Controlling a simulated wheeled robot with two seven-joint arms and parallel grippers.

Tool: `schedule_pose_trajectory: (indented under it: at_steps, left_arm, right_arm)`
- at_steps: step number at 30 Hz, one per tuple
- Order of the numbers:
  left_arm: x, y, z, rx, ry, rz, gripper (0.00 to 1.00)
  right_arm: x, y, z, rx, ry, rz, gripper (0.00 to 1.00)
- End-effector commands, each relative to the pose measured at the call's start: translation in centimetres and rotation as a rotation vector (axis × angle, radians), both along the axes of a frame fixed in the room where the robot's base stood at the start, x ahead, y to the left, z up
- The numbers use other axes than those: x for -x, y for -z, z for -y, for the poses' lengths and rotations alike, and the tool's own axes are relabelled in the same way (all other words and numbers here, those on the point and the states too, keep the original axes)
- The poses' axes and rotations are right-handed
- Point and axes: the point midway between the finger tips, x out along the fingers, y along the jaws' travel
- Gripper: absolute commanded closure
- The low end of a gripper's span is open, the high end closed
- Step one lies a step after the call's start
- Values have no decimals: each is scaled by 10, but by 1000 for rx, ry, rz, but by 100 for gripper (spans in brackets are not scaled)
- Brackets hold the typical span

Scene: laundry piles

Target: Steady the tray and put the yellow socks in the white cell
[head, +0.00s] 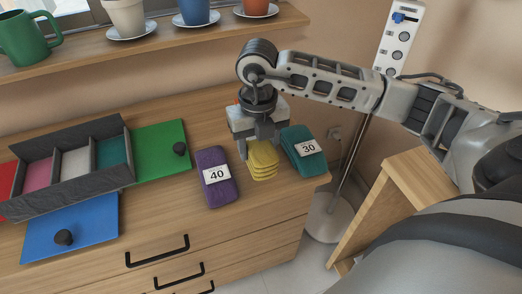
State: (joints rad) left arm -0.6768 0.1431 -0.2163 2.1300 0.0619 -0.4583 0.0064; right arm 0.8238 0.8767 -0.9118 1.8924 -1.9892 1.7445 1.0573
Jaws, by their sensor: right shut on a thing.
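The yellow socks (264,168) lie in a folded stack at the front right of the wooden dresser top, between a purple pile and a teal pile. My right gripper (259,149) points down over the stack and is shut on yellow socks at its back edge; the fingertips partly hide what is gripped. The dark grey tray (75,193) stands at the left, with pink, white and teal cells showing. The white cell (75,161) looks empty. My left gripper is not in view, and nothing of mine touches the tray.
The purple pile (214,163) is labelled 40 and the teal pile (297,140) 30. A green panel (158,143) and a blue panel (85,228), each with a black knob, lie beside the tray.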

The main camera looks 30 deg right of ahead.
Motion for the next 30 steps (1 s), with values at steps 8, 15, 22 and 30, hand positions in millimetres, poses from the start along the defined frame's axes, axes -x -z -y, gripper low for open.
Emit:
schedule_pose_trajectory:
  at_steps: [8,15,22,30]
  left_arm:
    - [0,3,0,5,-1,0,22]
    - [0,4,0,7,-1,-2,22]
    - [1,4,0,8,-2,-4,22]
    - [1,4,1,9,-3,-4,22]
  right_arm:
    - [42,-50,-50,-3,-9,5,74]
    - [68,-68,-80,-1,-4,3,74]
    - [77,-74,-89,-1,0,2,74]
    - [77,-74,-89,0,1,1,74]
